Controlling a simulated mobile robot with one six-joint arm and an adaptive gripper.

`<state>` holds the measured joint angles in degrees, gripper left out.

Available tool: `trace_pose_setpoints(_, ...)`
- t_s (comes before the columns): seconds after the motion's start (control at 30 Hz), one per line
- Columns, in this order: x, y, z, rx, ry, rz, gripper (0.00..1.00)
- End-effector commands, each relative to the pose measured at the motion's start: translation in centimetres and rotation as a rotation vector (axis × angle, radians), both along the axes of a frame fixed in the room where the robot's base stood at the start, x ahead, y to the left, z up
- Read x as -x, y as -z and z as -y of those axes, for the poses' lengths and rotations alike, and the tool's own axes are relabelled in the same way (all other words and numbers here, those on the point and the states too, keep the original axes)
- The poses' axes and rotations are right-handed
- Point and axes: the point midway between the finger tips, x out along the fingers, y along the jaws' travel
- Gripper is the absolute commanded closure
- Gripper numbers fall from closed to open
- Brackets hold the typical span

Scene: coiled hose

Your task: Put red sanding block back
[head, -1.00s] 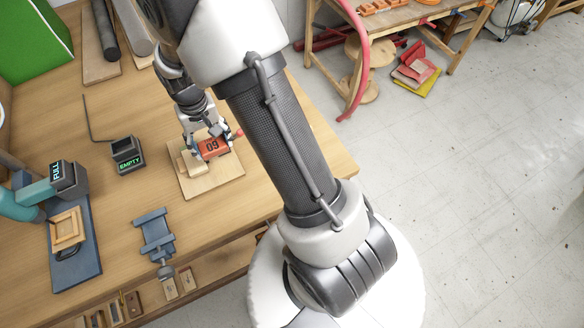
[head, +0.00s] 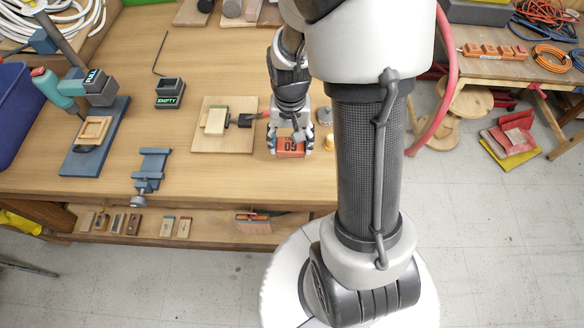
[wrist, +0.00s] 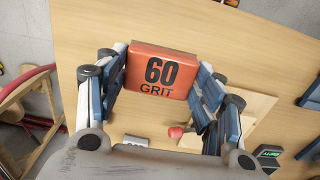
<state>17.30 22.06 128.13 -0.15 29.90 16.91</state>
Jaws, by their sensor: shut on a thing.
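The red sanding block (head: 290,147) is held between the fingers of my gripper (head: 291,140), near the front right part of the table. The block appears held above the table top; the exact height is hard to tell. The light wooden board (head: 243,143) lies left of my gripper, with a pale wood block (head: 215,121) and a dark tool with a red handle on it.
A blue vise (head: 150,170) sits at the table's front edge. A lower shelf (head: 215,236) holds several small blocks and a red-orange item (head: 253,222). An "EMPTY" box (head: 170,93) stands farther back. My arm hides the table's right end.

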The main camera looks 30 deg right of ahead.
Motion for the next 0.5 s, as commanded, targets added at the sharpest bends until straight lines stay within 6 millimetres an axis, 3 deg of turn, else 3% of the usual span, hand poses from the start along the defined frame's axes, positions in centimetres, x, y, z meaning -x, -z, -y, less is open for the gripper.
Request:
trace_pose_setpoints(0.03, 0.2, 1.8, -0.1, -0.002, 0.000, -0.006, 0.60)
trace_pose_setpoints(0.2, 0.1, 5.9, 0.0, -0.001, 0.000, -0.004, 0.60)
trace_pose_setpoints(0.5, 0.0, 8.6, 0.0, 0.000, -0.001, 0.000, 0.60)
